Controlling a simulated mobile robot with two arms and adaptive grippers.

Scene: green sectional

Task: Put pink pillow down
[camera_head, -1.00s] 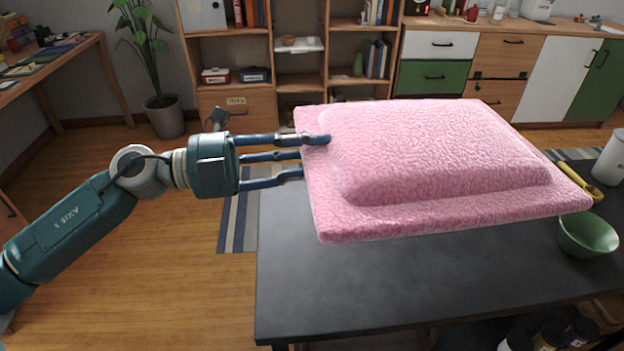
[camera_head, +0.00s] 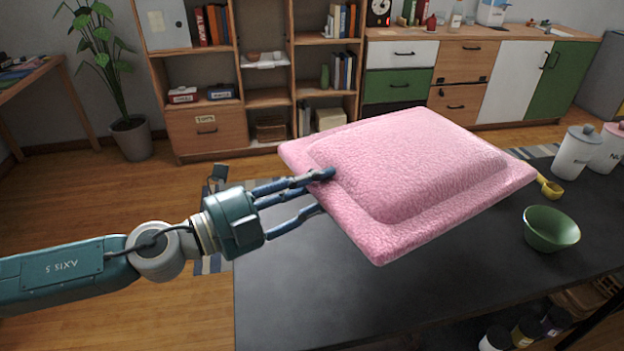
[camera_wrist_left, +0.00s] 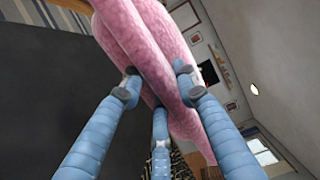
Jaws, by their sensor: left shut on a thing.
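The pink pillow (camera_head: 410,165) is a soft square cushion with a flat border. My left gripper (camera_head: 322,184) comes in from the left and is shut on the pillow's left edge. The pillow appears above the dark tabletop (camera_head: 300,290), tilted in the picture; whether any edge touches the table I cannot tell. In the left wrist view the blue fingers pinch the pillow (camera_wrist_left: 150,50) from both sides, with the third finger below. My right gripper does not show.
A green bowl (camera_head: 551,229), a yellow scoop (camera_head: 548,186) and a white canister (camera_head: 577,152) stand at the table's right side. The table's front and left are clear. Shelves (camera_head: 270,80) and cabinets (camera_head: 480,80) line the back wall.

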